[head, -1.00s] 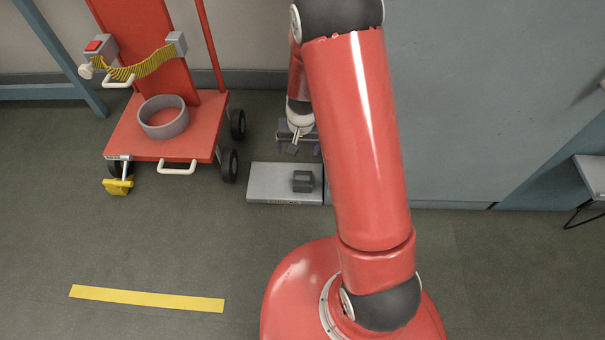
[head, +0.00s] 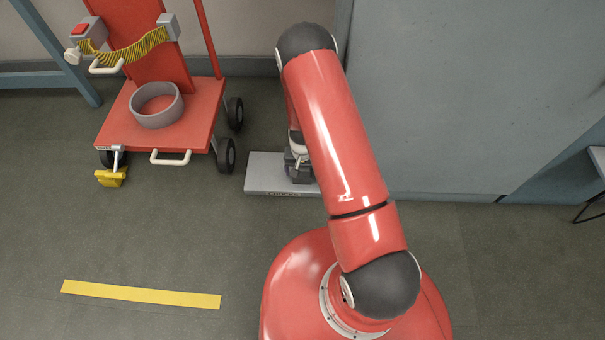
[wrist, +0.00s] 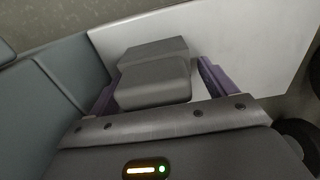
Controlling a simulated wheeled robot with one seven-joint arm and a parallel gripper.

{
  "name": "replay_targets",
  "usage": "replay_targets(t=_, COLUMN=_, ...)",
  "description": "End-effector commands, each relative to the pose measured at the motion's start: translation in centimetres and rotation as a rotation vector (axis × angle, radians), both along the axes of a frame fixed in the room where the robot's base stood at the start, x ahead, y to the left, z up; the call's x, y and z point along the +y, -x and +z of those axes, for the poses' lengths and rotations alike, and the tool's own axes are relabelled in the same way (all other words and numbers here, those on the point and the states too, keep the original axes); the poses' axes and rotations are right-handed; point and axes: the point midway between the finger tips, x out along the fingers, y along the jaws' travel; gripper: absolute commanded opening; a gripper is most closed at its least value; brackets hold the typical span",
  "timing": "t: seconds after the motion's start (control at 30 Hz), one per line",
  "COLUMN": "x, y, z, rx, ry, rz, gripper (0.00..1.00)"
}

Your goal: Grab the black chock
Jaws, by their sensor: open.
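The black chock (wrist: 155,75) is a dark grey block with a stepped top, on a pale grey slab (head: 265,175) on the floor. In the wrist view it lies between the two purple fingers of my gripper (wrist: 153,87). The fingers stand apart, one on each side, with a visible gap at the right; the left gap is narrower. My gripper (head: 298,165) is low over the slab in the head view, where it and my arm mostly hide the chock.
A red cart (head: 200,105) with a grey ring (head: 157,105) and black wheels stands left of the slab. A blue-grey wall panel (head: 450,100) rises behind and to the right. The floor around the yellow strip (head: 140,294) is clear.

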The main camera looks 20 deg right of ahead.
Motion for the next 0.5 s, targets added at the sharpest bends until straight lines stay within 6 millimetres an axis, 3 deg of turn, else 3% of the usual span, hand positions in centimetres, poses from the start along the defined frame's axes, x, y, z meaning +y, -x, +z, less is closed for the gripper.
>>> replay_targets(t=0.27, x=0.02, y=-0.04, z=-0.34, rx=-0.001, ry=-0.001, rz=0.000, gripper=0.84)
replay_targets(t=0.5, x=0.03, y=-0.02, z=-0.33, rx=-0.001, ry=-0.001, rz=0.000, gripper=0.54)
